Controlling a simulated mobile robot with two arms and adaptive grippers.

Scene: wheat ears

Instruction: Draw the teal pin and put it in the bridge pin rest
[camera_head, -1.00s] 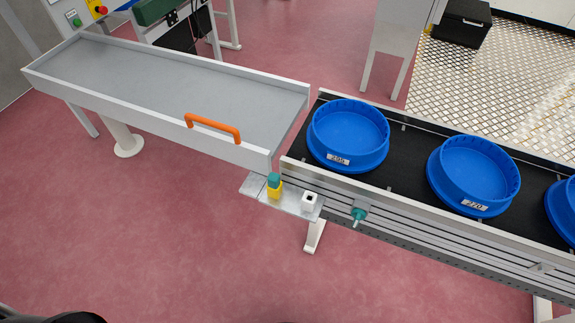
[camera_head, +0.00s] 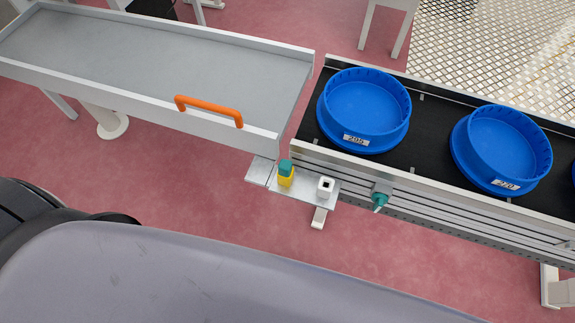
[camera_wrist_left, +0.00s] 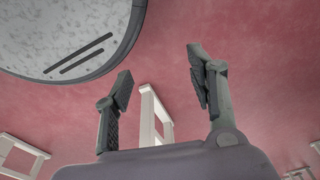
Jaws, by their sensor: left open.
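In the head view, a teal piece (camera_head: 286,166) stands upright on a yellow block (camera_head: 285,180) on a small metal plate (camera_head: 306,196) between the tray and the conveyor. Beside it on the plate stands a white square block with a dark hole in its top (camera_head: 326,187), empty as far as I can see. A second teal piece (camera_head: 379,200) with a pale tip sticks out from the conveyor's side rail. I cannot tell which teal piece is the pin. My left gripper (camera_wrist_left: 160,76) is open and empty over the red floor in the left wrist view. My right gripper is not in view.
A grey tray table (camera_head: 160,62) with an orange handle (camera_head: 208,110) is at the left. Blue round tubs (camera_head: 364,110) sit on the black conveyor (camera_head: 430,133). A large grey arm part of mine fills the lower left. Red floor lies below the plate.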

